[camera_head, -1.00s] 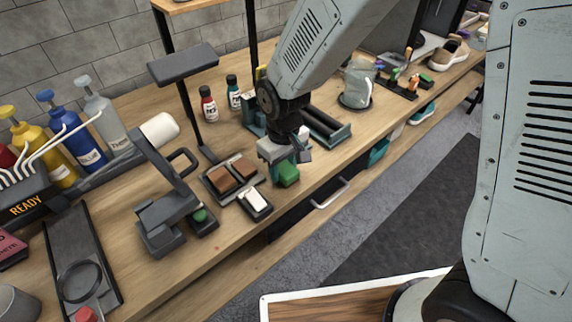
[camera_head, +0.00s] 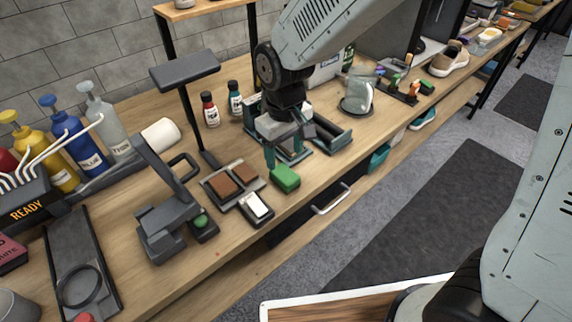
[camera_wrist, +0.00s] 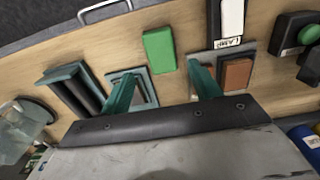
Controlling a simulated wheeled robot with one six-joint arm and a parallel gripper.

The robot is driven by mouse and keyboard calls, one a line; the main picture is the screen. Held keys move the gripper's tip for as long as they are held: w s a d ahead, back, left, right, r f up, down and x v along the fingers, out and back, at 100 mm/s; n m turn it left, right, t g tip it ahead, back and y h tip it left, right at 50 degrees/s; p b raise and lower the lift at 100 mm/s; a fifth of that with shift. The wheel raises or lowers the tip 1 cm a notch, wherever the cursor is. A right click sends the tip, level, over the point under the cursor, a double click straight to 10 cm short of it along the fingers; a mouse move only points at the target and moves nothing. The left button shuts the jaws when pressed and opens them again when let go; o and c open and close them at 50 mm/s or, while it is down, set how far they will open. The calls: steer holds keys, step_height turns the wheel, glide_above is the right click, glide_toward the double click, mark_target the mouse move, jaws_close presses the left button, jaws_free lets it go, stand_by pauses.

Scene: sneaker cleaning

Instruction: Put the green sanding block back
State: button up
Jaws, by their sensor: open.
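The green sanding block (camera_head: 285,178) lies on the bench near its front edge, right of a dark tray (camera_head: 207,191) with two brown blocks (camera_head: 246,171). My gripper (camera_head: 288,150) is open and empty, above and behind the green block. In the wrist view, the green block (camera_wrist: 159,50) lies on bare wood beyond the two teal fingertips (camera_wrist: 161,70), apart from them. The dark tray's brown block (camera_wrist: 236,73) shows beside the right finger. A teal-framed holder (camera_wrist: 153,86) lies partly behind the fingers.
A white-topped device (camera_head: 257,206) lies in front of the tray. A grey stand (camera_head: 165,215) is at left. A drawer handle (camera_head: 331,199) projects from the bench front.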

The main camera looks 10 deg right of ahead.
mark_target(285, 172)
steer(key=s+d+r+m, duration=0.2)
steer(key=s+d+r, duration=0.2)
steer(key=d+r, duration=0.3)
steer(key=s+d+r+m, duration=0.1)
steer(key=s+d+r, duration=0.3)
steer(key=d+r, duration=0.25)
steer(key=s+d+r+m+t, duration=0.1)
steer(key=s+d+m, duration=0.2)
steer(key=s+d, duration=0.4)
steer(key=s, duration=0.4)
steer(key=shift+s+d+r+m, duration=0.35)
steer(key=shift+s+r+m, duration=0.05)
